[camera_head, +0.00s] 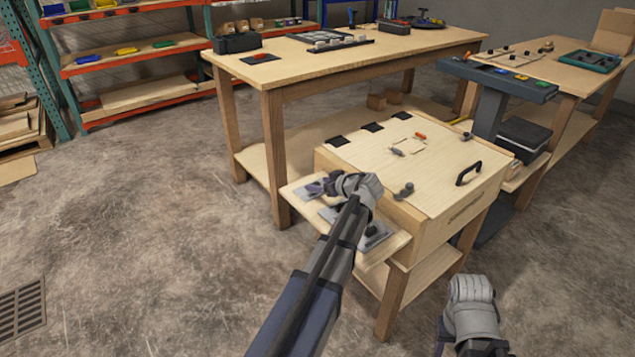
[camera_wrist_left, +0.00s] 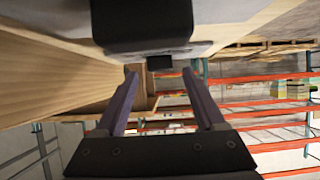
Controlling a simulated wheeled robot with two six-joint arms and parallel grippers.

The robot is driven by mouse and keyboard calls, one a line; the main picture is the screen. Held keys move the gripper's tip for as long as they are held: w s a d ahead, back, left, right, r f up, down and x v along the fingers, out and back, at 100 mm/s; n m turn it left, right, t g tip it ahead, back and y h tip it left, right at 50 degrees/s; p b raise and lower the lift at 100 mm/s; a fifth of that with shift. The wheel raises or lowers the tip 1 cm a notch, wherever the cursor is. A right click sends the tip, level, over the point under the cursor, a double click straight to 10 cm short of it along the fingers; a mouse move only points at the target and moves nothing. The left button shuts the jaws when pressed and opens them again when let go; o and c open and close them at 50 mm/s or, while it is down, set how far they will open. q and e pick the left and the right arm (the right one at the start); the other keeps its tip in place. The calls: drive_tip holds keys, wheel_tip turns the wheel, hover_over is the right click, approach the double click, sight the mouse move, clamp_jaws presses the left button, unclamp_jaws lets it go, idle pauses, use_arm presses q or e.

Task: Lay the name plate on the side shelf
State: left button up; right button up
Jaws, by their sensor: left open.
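The side shelf (camera_head: 398,243) is a light wooden board on the left side of the wooden console (camera_head: 440,170). Grey metal plate surfaces (camera_head: 376,238) with dark knobs lie on it, partly hidden by my left arm. I cannot tell for certain which is the name plate. My left gripper (camera_head: 317,187) is open at the shelf's far end, its purple fingers low over a grey plate part. In the left wrist view the fingers (camera_wrist_left: 165,95) are apart with nothing clamped between them, and a dark block (camera_wrist_left: 140,25) stands close on a grey surface. My right gripper's fingers are mostly hidden.
The console lid has a black handle (camera_head: 468,173), a round knob (camera_head: 404,190), small red and grey parts and corner marks. A workbench (camera_head: 350,58) stands behind, a second bench (camera_head: 560,85) at right. Orange shelving (camera_head: 140,60) is at back left.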

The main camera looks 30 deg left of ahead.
use_arm(q)
drive_tip(key=p+v, duration=0.4)
drive_tip(key=v, duration=0.5)
drive_tip(key=shift+d+r, duration=0.15)
drive_tip(key=shift+r, duration=0.05)
drive_tip(key=shift+s+d+r, duration=0.1)
drive_tip(key=shift+s+d, duration=0.1)
drive_tip(key=shift+d, duration=0.15)
